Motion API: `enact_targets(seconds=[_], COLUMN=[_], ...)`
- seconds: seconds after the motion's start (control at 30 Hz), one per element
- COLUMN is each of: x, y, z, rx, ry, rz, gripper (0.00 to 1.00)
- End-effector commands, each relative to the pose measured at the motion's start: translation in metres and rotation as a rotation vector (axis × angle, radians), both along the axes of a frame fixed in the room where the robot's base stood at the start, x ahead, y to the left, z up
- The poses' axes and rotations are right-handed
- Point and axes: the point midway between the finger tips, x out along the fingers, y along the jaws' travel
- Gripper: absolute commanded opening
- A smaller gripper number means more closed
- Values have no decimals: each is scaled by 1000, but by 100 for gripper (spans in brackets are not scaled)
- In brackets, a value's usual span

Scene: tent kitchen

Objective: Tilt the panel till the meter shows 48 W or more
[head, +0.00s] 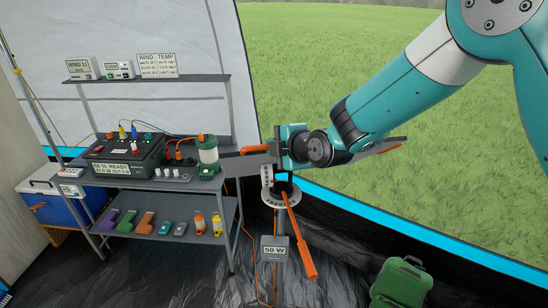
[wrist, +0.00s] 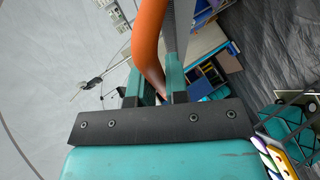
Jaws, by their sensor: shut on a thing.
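The panel (head: 243,164) shows nearly edge-on as a thin dark slab on top of a post, partly hidden behind my arm. An orange handle (head: 252,149) is along its edge. My gripper (head: 279,148) is at the panel, shut on the orange handle; in the wrist view the handle (wrist: 149,45) runs down between the two teal fingers. The meter (head: 274,250) on the post reads 50 W. A round white scale (head: 280,200) and a long orange lever (head: 302,240) are on the post below the panel.
A grey shelf rack (head: 150,182) with a power station (head: 122,157), a lantern (head: 208,156) and small tools stands at left. A blue cooler (head: 55,205) is beside it. An orange cable runs by the post.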

Motion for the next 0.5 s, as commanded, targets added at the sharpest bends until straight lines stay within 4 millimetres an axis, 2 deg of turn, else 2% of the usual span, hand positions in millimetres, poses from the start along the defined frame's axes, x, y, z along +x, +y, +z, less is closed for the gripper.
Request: enact_targets(seconds=[0.23, 0.27, 0.37, 0.5], x=[2, 2, 1, 1], y=[-2, -2, -1, 0], z=[2, 2, 1, 1], rx=[-3, -3, -2, -1], ry=[-5, -5, -5, -3], rz=[-4, -4, -3, -1], gripper=[0, 17, 39, 39])
